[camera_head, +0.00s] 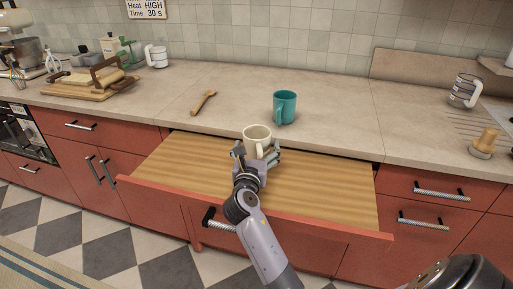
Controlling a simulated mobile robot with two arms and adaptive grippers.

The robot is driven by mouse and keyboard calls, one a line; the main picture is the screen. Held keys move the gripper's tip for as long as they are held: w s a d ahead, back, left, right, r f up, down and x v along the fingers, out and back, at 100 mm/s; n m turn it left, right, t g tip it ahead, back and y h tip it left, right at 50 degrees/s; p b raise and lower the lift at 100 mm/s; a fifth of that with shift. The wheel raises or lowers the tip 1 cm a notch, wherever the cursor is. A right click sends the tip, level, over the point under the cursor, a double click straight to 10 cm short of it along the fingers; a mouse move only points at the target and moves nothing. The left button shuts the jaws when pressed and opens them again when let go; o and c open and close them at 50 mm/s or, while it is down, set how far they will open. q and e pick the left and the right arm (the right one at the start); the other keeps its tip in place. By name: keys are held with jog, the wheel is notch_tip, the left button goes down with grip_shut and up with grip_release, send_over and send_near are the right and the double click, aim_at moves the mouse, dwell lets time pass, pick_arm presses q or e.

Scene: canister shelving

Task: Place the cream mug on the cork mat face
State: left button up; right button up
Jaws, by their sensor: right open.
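The cream mug (256,133) stands upright at the back of the pulled-out drawer (190,165), near the counter's front edge, with its handle towards me. My right gripper (256,153) is open, its fingers spread at the near side of the mug and hiding its lower part. I cannot tell whether the fingers touch the mug. No separate cork mat can be made out; the drawer shows a striped wooden surface. My left gripper is not in view.
A teal mug (285,107) stands on the counter (330,125) behind the cream mug. A wooden spoon (204,102) lies to its left. A bread board (85,90) is at the far left, and a glass jug (464,91) and a wooden-handled tool (484,143) are at the right. The drawer's left part is clear.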

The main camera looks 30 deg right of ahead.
jog(key=shift+s+a+r, duration=0.1)
jog(key=shift+r, duration=0.05)
jog(key=v, duration=1.1)
jog(key=shift+s+a, duration=0.25)
jog(key=shift+a, duration=0.05)
